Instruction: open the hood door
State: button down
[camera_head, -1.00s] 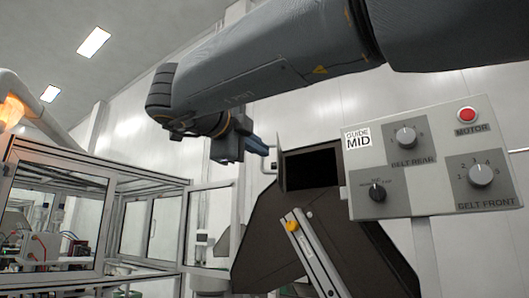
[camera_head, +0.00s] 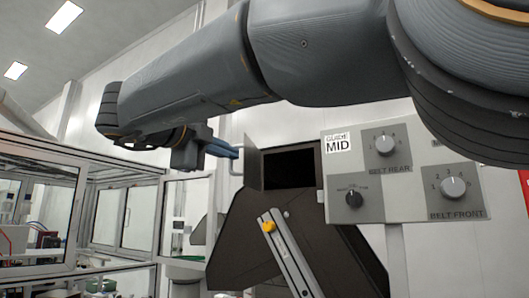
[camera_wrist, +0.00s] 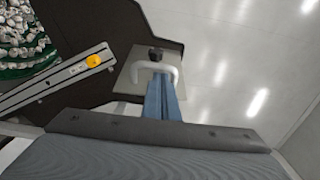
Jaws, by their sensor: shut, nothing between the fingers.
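The hood door (camera_head: 252,166) is a small grey panel standing out from the left side of the dark square hood opening (camera_head: 289,168). It also shows in the wrist view (camera_wrist: 130,77), with a white arched handle (camera_wrist: 171,73) on its face. The handle shows in the head view (camera_head: 234,166) at the door's left. My gripper (camera_head: 236,153) is shut and empty, with its blue fingers at the handle. In the wrist view the fingertips (camera_wrist: 160,77) are inside the handle's arch, close to the panel. I cannot tell whether they touch it.
A control panel (camera_head: 405,205) with several knobs stands right of the hood. The dark hood body (camera_head: 240,225) carries a slanted metal rail with a yellow knob (camera_head: 268,226). Glass-walled enclosures (camera_head: 125,222) stand at left. White caps (camera_wrist: 25,35) lie on green at the wrist view's upper left.

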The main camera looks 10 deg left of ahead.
jog(key=a+p, duration=0.1)
jog(key=a, duration=0.1)
jog(key=w+a, duration=0.1)
jog(key=a, duration=0.1)
jog(key=shift+p, duration=0.35)
